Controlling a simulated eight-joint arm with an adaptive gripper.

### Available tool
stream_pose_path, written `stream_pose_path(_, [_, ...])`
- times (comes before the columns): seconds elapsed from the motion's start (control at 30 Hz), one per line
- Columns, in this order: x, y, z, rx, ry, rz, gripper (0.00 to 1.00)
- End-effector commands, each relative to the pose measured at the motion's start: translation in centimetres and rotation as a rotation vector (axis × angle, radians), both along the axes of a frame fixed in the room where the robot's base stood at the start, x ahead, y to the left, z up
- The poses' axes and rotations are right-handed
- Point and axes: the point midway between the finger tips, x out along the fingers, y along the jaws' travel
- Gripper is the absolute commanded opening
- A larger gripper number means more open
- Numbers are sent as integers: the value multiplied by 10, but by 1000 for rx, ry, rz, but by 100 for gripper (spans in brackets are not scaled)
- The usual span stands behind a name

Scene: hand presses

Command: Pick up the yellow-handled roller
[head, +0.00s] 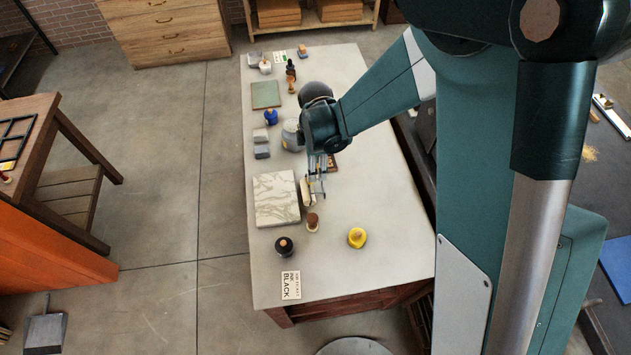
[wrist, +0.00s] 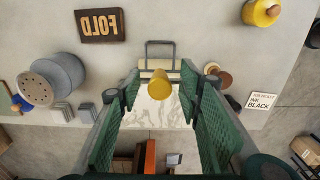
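The roller has a yellow handle (wrist: 160,84), a wire frame (wrist: 160,46) and a pale cylinder (wrist: 155,64). In the head view, the roller's pale part (head: 306,194) shows beside the marble slab (head: 278,198), partly hidden by my gripper (head: 318,184). In the wrist view, the handle points up toward the camera between the two green fingers of my gripper (wrist: 160,90). The fingers are apart, with a visible gap on each side of the handle. I see no clear contact.
A wooden-handled stamp (head: 312,222), a dark pot (head: 285,247) and a yellow pot (head: 357,238) stand nearby. A BLACK card (head: 291,285) lies at the near end. A FOLD block (wrist: 100,25) lies to one side. The table's near right part is mostly clear.

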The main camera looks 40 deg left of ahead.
Motion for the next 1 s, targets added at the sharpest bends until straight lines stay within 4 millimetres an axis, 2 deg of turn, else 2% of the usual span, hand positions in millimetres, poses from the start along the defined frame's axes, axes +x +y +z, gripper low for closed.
stream_pose_path(0.3, [0, 0, 0, 0, 0, 0, 34])
stream_pose_path(0.57, [0, 0, 0, 0, 0, 0, 0])
stream_pose_path(1.0, [0, 0, 3, 0, 0, 0, 0])
